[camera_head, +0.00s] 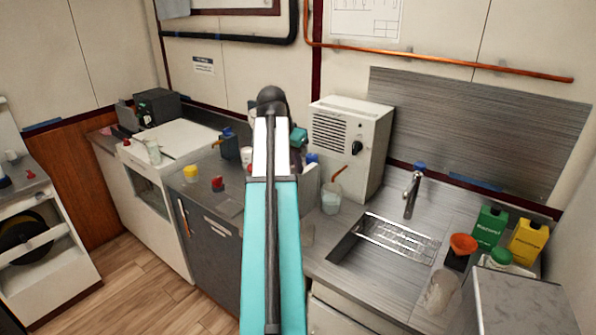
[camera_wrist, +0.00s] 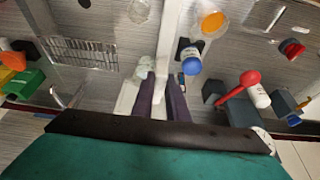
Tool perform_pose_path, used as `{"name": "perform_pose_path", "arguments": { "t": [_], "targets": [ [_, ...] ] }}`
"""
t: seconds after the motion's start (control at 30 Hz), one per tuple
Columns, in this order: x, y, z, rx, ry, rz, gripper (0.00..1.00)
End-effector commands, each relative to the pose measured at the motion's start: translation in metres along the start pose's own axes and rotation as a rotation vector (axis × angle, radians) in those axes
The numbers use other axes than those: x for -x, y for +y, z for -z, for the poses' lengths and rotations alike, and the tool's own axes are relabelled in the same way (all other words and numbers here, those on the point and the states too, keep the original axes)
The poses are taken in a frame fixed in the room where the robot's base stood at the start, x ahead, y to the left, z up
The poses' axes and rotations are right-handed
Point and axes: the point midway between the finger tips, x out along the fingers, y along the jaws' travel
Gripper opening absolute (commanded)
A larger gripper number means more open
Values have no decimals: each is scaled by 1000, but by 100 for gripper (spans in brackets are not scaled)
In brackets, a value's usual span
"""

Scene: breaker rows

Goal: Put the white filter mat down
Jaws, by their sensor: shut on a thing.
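My gripper (camera_wrist: 163,88) shows in the wrist view as two dark purple fingers, shut with a pale strip between them. This strip looks like the white filter mat (camera_wrist: 167,48), seen nearly edge-on and reaching away from the fingertips above the counter. Its far end and full outline are not clear. In the head view my arm hides most of the gripper, and only a teal part of it (camera_head: 298,137) shows beside the white vented unit. I cannot make out the mat there.
The white vented unit (camera_head: 350,145) stands right of my arm, with a clear beaker (camera_head: 331,198) before it. The sink with a wire rack (camera_head: 398,240) is further right, near green and yellow containers (camera_head: 490,226). A blue-capped bottle (camera_wrist: 191,60) and red-handled item (camera_wrist: 240,86) stand near the fingers.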

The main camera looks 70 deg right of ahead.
Motion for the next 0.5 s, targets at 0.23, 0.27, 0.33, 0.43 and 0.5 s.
{"name": "perform_pose_path", "arguments": {
  "t": [0.23,0.27,0.33,0.43,0.5],
  "targets": [
    [-13,1,4,0,-1,-1,0],
    [-15,1,2,1,-1,-1,0],
    [-21,2,0,1,-1,-1,0],
    [-29,1,-3,1,-1,0,0],
    [-32,1,-5,1,-1,0,0]
  ]
}}
